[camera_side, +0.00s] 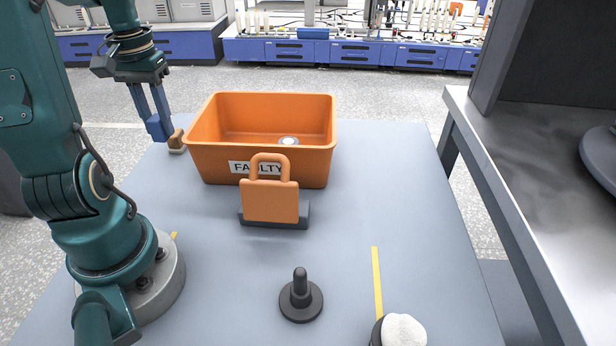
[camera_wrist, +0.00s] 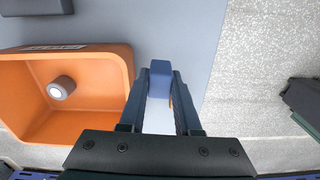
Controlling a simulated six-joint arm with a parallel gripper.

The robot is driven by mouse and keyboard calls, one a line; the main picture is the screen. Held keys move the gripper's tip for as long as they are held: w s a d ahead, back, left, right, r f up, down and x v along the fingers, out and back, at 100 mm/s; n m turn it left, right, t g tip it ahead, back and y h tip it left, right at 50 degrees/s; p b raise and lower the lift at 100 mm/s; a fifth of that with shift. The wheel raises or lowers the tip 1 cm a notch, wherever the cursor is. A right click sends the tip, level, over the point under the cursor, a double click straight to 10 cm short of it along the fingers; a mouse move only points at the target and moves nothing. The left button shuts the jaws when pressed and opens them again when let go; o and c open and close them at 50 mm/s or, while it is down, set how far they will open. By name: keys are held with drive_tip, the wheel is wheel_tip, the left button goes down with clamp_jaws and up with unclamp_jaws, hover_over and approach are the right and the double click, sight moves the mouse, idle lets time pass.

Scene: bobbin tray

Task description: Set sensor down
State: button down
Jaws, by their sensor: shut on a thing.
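My gripper (camera_side: 153,122) is shut on a blue block (camera_side: 158,128), which appears to be the sensor. In the wrist view the blue block (camera_wrist: 160,78) sits between the fingertips (camera_wrist: 160,85) and sticks out past them. My gripper is to the left of the orange bin marked FAULTY (camera_side: 210,160), near the far left edge of the blue-grey table (camera_side: 225,260). I cannot tell whether the block touches the table.
A small brown item (camera_side: 176,139) lies beside the block, left of the bin. A grey, white-topped round piece (camera_side: 288,141) is in the bin. An orange padlock shape (camera_side: 270,200) stands before it. A dark knob (camera_side: 300,299) and white-topped item (camera_side: 403,331) are nearer.

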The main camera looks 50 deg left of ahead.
sight(156, 117)
wheel_tip(156, 117, up, 6)
drive_tip(key=shift+r, duration=0.1)
drive_tip(key=w+d+m, duration=0.4)
drive_tip(key=d, duration=0.1)
drive_tip(key=w+d+m, duration=0.4)
drive_tip(key=w+d, duration=0.1)
drive_tip(key=d, duration=0.1)
drive_tip(key=w+d+m, duration=0.4)
drive_tip(key=w+d, duration=0.1)
drive_tip(key=shift+w+d+r, duration=0.15)
drive_tip(key=shift+w+d, duration=0.05)
drive_tip(key=shift+d, duration=0.15)
drive_tip(key=d+m, duration=0.5)
drive_tip(key=d, duration=0.6)
drive_tip(key=d+f, duration=1.1)
drive_tip(key=f, duration=0.1)
drive_tip(key=shift+s+d+f, duration=0.1)
drive_tip(key=shift+s+d, duration=0.05)
drive_tip(key=shift+d, duration=0.2)
drive_tip(key=shift+d+f, duration=0.15)
drive_tip(key=shift+f, duration=1.9)
drive_tip(key=shift+f, duration=0.1)
